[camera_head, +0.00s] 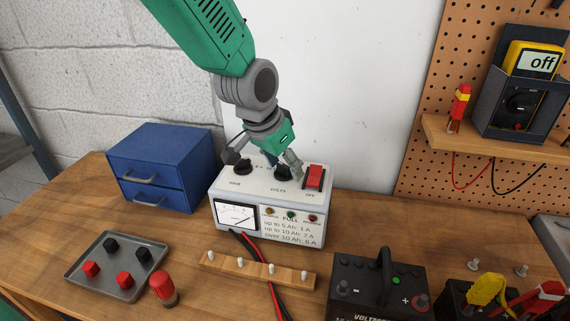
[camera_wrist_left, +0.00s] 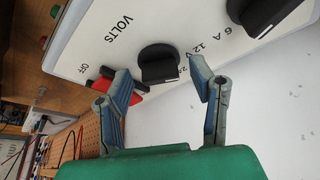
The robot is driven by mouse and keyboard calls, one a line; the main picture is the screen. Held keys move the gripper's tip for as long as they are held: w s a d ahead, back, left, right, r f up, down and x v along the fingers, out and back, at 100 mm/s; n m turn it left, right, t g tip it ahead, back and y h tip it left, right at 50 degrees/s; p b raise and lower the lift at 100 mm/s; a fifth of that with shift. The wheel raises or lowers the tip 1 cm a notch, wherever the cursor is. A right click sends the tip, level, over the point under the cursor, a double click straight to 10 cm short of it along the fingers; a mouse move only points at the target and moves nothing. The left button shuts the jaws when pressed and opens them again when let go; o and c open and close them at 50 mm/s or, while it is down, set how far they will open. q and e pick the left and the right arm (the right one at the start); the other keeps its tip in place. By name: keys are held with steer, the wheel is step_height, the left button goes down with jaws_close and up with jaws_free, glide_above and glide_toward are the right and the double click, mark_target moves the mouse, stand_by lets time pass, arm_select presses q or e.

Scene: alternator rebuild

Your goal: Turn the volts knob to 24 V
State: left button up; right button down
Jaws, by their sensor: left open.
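The volts knob (camera_head: 283,173) is a black knob on the sloped top of the white charger (camera_head: 226,185), above the printed word VOLTS. My left gripper (camera_head: 265,160) is over the charger top with its fingers spread. In the left wrist view the volts knob (camera_wrist_left: 158,64) shows between and just beyond the two open blue-padded fingertips (camera_wrist_left: 159,72). It is not gripped; I cannot tell whether a finger touches it. Marks reading 12 V and 24 are beside the knob, partly hidden by a finger. I cannot tell which mark the knob points to. My right gripper is not in view.
A second black knob (camera_head: 243,166) and a red switch (camera_head: 314,177) flank the volts knob closely. A blue drawer box (camera_head: 160,160) stands left of the charger. A wooden peg strip (camera_head: 258,269), a tray (camera_head: 125,287) and a black battery (camera_head: 375,284) lie in front.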

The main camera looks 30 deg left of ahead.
arm_select(q)
steer(key=shift+a, duration=0.2)
steer(key=c, duration=1.1)
steer(key=shift+d, duration=0.1)
steer(key=shift+c, duration=0.2)
